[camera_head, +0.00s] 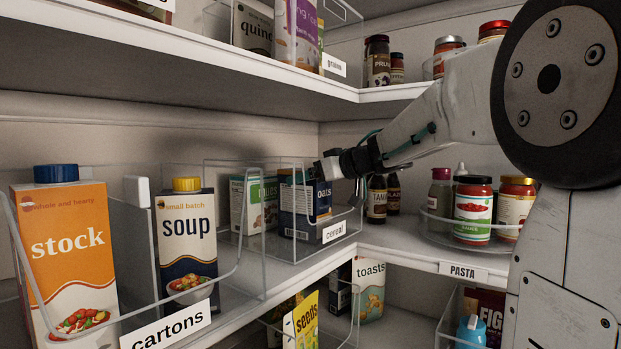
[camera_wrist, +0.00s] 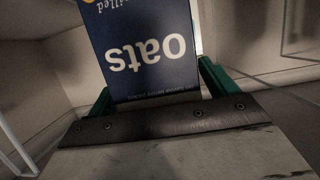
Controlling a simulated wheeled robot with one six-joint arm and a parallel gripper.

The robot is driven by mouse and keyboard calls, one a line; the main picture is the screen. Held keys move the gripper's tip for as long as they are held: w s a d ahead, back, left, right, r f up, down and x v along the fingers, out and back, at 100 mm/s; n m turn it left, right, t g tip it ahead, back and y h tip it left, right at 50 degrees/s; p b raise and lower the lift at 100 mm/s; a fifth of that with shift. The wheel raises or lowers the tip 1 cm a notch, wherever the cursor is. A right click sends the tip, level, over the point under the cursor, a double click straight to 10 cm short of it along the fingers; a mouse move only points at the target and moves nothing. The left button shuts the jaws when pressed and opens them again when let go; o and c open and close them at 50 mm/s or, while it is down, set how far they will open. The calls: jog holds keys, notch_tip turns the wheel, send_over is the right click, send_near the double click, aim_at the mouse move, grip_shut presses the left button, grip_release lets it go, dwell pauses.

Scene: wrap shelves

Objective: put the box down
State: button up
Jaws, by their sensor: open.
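The dark blue oats box (camera_head: 305,203) stands upright in the clear bin labelled cereal (camera_head: 334,232), in the corner of the middle shelf. My gripper (camera_head: 328,170) is at the top right of the box. In the wrist view the box (camera_wrist: 150,45) shows its "Oats" lettering upside down. It lies between the two green fingers of my open gripper (camera_wrist: 157,88), one on each side. I cannot tell whether either finger touches it. The bottom of the box is partly hidden by the bin front in the head view.
A green and white box (camera_head: 254,204) stands left of the oats box. Soup (camera_head: 187,240) and stock cartons (camera_head: 66,255) stand further left in a clear bin. Small dark bottles (camera_head: 377,200) and sauce jars (camera_head: 472,208) stand to the right. The upper shelf (camera_head: 200,62) overhangs.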

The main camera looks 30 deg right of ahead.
jog(key=shift+r, duration=0.1)
jog(key=shift+r, duration=0.35)
jog(key=v, duration=1.2)
jog(key=shift+r, duration=0.15)
jog(key=shift+w, duration=0.1)
